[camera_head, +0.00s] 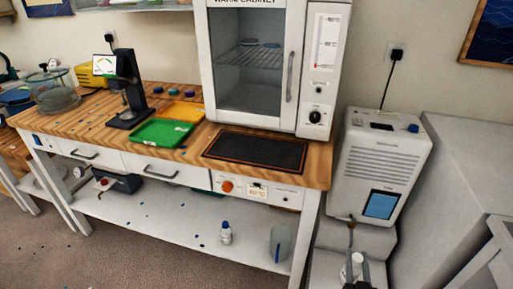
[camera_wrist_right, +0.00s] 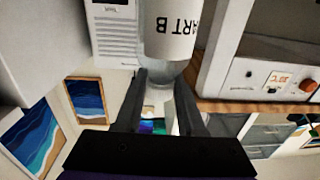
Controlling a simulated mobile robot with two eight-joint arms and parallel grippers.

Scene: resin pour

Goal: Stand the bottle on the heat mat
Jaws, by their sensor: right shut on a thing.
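The heat mat (camera_head: 255,151), a black pad with an orange border, lies bare on the bench in front of the warm cabinet. My right gripper (camera_head: 356,276) is at the bottom right of the head view, in front of the bench's right end and lower than its top. It is shut on a bottle (camera_head: 356,260), apart from the mat. In the right wrist view the gripper (camera_wrist_right: 162,84) holds the pale bottle (camera_wrist_right: 168,42), its label reading "ART B" upside down in the picture. The bottle's far end is cut off by the frame. My left gripper is out of view.
The warm cabinet (camera_head: 297,75) stands behind the mat. A green tray (camera_head: 160,132) and a dark stand (camera_head: 128,90) are to its left. A white machine (camera_head: 383,160) stands right of the bench. A small bottle (camera_head: 226,233) and a clear beaker (camera_head: 280,243) stand on the lower shelf.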

